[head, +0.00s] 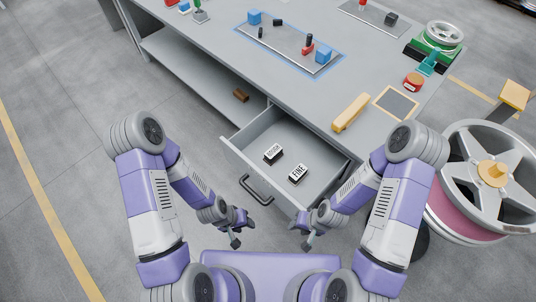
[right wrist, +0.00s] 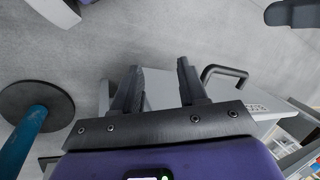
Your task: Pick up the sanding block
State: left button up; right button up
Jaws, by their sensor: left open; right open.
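Two small blocks with labels lie in the open drawer (head: 316,141) in the head view. One block (head: 273,153) is marked ROUGH and lies to the left. The other block (head: 298,174) is marked FINE and lies nearer the drawer front. My left gripper (head: 237,236) is open and empty, in front of the drawer near its handle. My right gripper (head: 309,238) is open and empty, outside the drawer's front right corner. The right wrist view shows its two fingers apart (right wrist: 158,88) with nothing between them.
The drawer's handle (head: 257,190) faces me and also shows in the right wrist view (right wrist: 225,72). The workbench (head: 215,50) carries a blue-edged tray (head: 280,46), a yellow bar (head: 350,112) and a framed sheet (head: 396,103). A brown block (head: 241,95) lies on the lower shelf. A large wheel (head: 487,170) stands at right.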

aim_at(276, 152)
jog(key=z, duration=0.95)
jog(key=k, duration=0.95)
jog(key=u, duration=1.25)
jog(key=i, duration=1.45)
jog(key=z, duration=0.05)
